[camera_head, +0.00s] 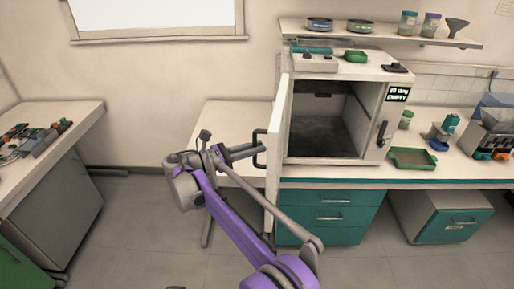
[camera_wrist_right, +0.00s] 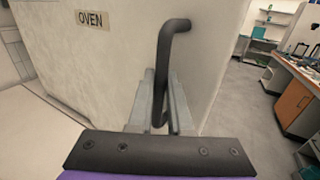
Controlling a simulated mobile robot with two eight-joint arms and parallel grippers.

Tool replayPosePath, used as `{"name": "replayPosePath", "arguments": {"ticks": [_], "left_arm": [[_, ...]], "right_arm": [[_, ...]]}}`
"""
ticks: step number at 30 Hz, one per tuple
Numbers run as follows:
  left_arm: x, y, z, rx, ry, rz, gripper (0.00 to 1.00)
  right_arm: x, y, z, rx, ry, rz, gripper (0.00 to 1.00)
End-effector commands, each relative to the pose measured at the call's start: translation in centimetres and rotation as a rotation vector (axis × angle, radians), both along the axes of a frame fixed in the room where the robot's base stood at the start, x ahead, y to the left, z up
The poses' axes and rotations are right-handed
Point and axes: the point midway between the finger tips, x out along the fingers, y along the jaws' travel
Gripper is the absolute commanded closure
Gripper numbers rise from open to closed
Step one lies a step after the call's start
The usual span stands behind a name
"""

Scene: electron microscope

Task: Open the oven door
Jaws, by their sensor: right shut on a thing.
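The white oven (camera_head: 335,110) stands on the bench, with its dark, empty-looking inside in view. Its door (camera_head: 279,125) is hinged at the left and stands wide open toward me, seen nearly edge-on. The black door handle (camera_head: 257,158) sticks out to the left from the door's outer face. My right gripper (camera_head: 252,149) reaches it from the left and is shut on it. In the right wrist view the handle (camera_wrist_right: 174,45) runs down between the two grey fingers (camera_wrist_right: 165,110), beside the door's face (camera_wrist_right: 110,60) with its OVEN label. My left gripper is not in view.
A shelf (camera_head: 390,38) with jars and a funnel is above the oven. A green tray (camera_head: 413,159) lies right of it on the bench. A side table (camera_head: 228,115) stands behind my right arm. A cluttered bench (camera_head: 50,150) is at left; floor between is clear.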

Motion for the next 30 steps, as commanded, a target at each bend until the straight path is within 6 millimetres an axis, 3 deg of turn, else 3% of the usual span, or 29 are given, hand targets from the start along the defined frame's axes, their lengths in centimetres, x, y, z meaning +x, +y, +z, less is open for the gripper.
{"name": "replayPosePath", "arguments": {"ticks": [20,21,25,30], "left_arm": [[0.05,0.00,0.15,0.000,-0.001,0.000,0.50],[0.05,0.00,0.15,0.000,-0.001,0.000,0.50],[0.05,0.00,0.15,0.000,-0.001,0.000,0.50],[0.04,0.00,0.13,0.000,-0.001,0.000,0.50]], "right_arm": [[0.17,0.27,0.16,-0.002,-0.002,0.000,1.00],[0.16,0.27,0.16,-0.002,-0.002,0.000,0.79],[0.15,0.28,0.11,-0.001,-0.002,0.000,0.56],[0.13,0.31,0.05,0.000,-0.001,0.000,0.53]]}}
